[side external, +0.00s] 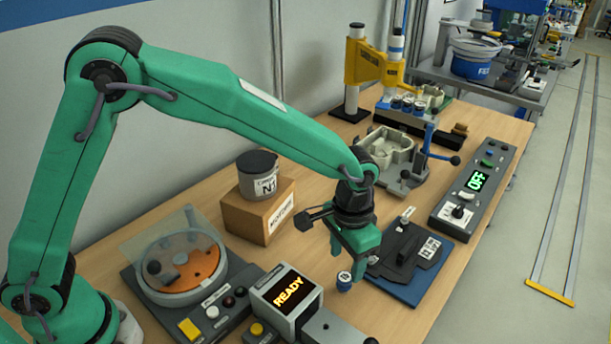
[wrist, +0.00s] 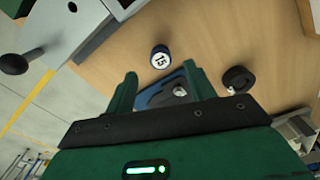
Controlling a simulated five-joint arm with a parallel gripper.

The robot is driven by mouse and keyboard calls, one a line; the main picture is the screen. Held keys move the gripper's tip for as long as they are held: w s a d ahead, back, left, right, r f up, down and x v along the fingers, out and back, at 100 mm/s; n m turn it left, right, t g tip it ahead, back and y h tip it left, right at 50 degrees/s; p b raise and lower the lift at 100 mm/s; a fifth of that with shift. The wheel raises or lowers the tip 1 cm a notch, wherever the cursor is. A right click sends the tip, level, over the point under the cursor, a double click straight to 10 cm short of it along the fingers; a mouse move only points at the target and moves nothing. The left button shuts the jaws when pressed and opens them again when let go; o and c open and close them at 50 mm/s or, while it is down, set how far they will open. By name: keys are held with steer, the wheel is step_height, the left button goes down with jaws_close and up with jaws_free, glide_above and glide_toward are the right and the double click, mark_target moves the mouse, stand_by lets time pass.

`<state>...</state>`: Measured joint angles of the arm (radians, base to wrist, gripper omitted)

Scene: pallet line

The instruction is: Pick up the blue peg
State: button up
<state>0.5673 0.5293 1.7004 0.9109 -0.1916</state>
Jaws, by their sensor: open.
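A short round peg with a dark blue side and a white top marked "15" (wrist: 160,58) shows in the wrist view just beyond my fingertips. In the side view, a small blue-and-white peg (side external: 344,281) stands on the wooden table just below my gripper (side external: 352,254). My gripper points down and is open, with its two green fingers apart. In the wrist view my gripper (wrist: 163,82) has nothing clasped between its fingers, and the peg lies apart from them.
A blue plate with a black fixture (side external: 405,255) lies right of my gripper. The READY display box (side external: 287,298) is close on the left. A cardboard box (side external: 258,212) with a grey tub stands behind.

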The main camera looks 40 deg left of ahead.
mark_target(345, 276)
steer(key=shift+f, duration=1.35)
steer(key=shift+f, duration=0.1)
steer(key=shift+w+f, duration=0.1)
steer(key=shift+f, duration=2.4)
steer(key=c, duration=1)
